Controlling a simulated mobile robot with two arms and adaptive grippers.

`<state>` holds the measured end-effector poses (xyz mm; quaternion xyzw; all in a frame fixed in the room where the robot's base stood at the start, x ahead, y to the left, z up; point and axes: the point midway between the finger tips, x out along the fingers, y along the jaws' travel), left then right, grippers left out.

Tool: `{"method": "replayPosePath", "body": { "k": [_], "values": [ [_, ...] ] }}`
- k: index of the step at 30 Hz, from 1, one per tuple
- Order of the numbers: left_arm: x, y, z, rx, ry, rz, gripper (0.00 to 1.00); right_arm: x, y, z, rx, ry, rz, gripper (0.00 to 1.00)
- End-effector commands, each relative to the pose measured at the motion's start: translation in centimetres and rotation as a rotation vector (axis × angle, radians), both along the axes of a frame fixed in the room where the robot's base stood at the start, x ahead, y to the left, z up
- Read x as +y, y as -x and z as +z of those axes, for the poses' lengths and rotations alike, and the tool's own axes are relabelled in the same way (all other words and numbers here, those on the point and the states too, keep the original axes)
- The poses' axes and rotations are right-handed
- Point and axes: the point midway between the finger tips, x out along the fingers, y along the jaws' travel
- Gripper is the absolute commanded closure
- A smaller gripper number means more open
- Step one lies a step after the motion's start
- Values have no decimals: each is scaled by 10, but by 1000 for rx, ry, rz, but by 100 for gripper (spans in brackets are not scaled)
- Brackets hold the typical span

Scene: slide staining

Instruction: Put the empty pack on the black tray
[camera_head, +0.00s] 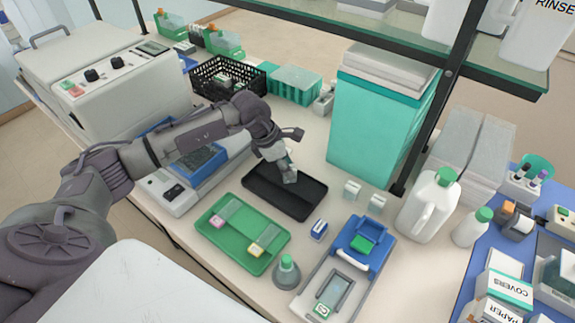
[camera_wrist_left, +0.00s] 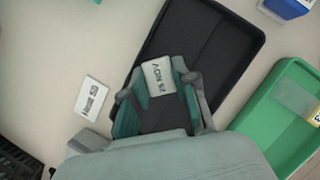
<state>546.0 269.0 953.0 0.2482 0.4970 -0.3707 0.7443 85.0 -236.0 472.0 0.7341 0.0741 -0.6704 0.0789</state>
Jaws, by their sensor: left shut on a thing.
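My left gripper (camera_head: 286,172) reaches in from the left and is over the black tray (camera_head: 262,195). In the left wrist view the gripper (camera_wrist_left: 162,88) is shut on a small pack with a white label (camera_wrist_left: 159,75) printed with dark letters. The pack shows between the fingertips, with the black tray (camera_wrist_left: 225,55) behind it. In the head view the fingers mostly hide the pack, and I cannot tell whether it touches the tray floor. The visible part of the tray looks bare. My right gripper is not in view.
A green tray (camera_head: 217,248) with slides stands in front of the black tray. A blue-and-white block (camera_head: 318,229) lies beside it. A black basket (camera_head: 214,96) and a teal box (camera_head: 378,125) stand behind. A white labelled card (camera_wrist_left: 91,98) lies on the table.

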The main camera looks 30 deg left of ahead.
Motion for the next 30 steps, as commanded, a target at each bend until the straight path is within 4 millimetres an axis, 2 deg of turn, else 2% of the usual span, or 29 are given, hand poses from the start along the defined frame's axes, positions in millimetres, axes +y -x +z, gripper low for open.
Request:
{"method": "replayPosePath", "body": {
  "k": [1,2,6,14,17,19,23,30],
  "values": [
    [0,0,-3,0,0,0,100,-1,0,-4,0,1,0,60],
    [0,0,-2,0,0,0,68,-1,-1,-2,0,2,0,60],
    [0,0,-2,1,-1,0,47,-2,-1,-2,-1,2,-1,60],
    [0,0,-1,1,-1,0,47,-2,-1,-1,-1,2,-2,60],
    [0,0,3,0,0,0,47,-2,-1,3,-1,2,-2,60],
    [3,1,7,-2,-2,1,47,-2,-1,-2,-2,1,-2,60],
    [10,6,28,-4,-3,0,47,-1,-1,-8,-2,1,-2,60],
    [26,18,77,-4,-2,2,47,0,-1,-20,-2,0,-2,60]
  ]
}}
